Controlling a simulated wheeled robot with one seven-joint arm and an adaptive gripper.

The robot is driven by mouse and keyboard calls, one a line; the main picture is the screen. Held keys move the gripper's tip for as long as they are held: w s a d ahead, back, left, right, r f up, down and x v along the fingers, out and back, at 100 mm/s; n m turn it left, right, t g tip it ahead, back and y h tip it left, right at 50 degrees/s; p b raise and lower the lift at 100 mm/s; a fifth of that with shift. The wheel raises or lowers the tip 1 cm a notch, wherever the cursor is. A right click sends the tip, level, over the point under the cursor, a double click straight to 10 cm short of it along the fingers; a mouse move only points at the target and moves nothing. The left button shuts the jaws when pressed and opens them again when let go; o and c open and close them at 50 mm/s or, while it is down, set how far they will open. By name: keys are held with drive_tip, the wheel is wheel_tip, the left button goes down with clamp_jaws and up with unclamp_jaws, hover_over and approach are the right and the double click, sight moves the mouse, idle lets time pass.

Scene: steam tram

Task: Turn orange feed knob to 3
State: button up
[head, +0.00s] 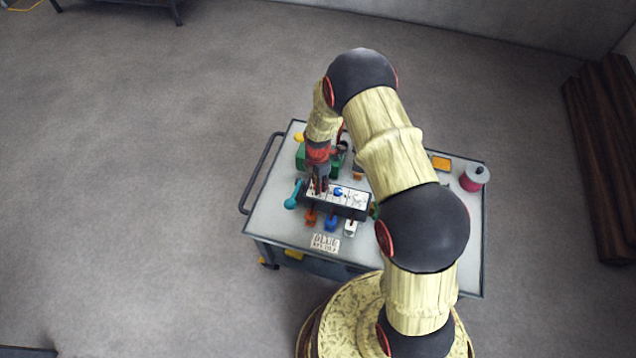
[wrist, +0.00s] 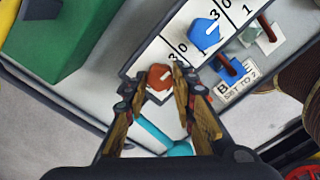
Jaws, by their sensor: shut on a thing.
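The orange feed knob (wrist: 160,77) sits at the near end of the white numbered panel (wrist: 172,42) in the wrist view. My gripper (wrist: 160,88) is shut on this knob, one finger on each side. A 3 and a 0 are printed close by on the panel. I cannot tell which number the orange knob points to. In the head view, my gripper (head: 319,187) is over the left end of the panel (head: 350,199) and hides the orange knob.
A blue knob (wrist: 204,31) is beside the orange one. A teal lever (head: 291,196) sticks out at the panel's left end. A green block (wrist: 62,42) stands behind.

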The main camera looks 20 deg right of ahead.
drive_tip(key=shift+n, duration=0.4)
drive_tip(key=o, duration=1.2)
drive_tip(key=shift+c, duration=0.2)
wheel_tip(320, 180, up, 12)
idle(0.5)
